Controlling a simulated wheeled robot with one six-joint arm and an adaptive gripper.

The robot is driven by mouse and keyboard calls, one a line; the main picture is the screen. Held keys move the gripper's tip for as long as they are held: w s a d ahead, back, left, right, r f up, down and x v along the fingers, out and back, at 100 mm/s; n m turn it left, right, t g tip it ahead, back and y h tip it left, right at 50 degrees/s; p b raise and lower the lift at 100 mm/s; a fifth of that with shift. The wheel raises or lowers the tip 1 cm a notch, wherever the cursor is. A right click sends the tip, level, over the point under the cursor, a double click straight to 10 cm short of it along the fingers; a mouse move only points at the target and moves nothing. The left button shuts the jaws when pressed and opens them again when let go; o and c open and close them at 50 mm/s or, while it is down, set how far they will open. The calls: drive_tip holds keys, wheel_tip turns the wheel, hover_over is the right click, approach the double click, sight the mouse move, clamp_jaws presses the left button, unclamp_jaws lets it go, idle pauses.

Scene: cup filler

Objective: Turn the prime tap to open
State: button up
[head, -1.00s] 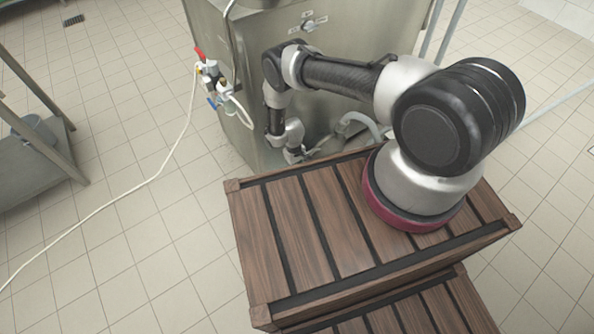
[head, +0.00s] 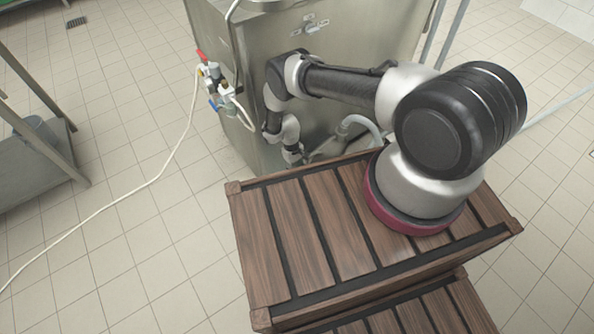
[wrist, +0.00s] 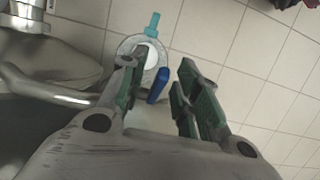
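A blue lever (wrist: 158,85) shows between the two fingers of my gripper (wrist: 160,82) in the wrist view. It looks like a tap handle, but I cannot tell for sure that it is the prime tap. My gripper is open, with green pads, and no contact with the lever is visible. Behind the lever are a clear round part with a white centre and a teal tip (wrist: 153,24). In the head view my arm reaches down at the steel machine's (head: 350,60) near side; the gripper's fingers cannot be made out there.
A bent metal pipe (wrist: 45,92) lies left of the fingers in the wrist view. In the head view, a red-handled valve (head: 202,57) and a blue-handled valve (head: 213,104) sit at the machine's left edge. A grey hose (head: 358,121) curves at its lower front.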

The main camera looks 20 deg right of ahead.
wheel_tip(320, 180, up, 10)
idle(0.5)
drive_tip(key=shift+f, duration=0.1)
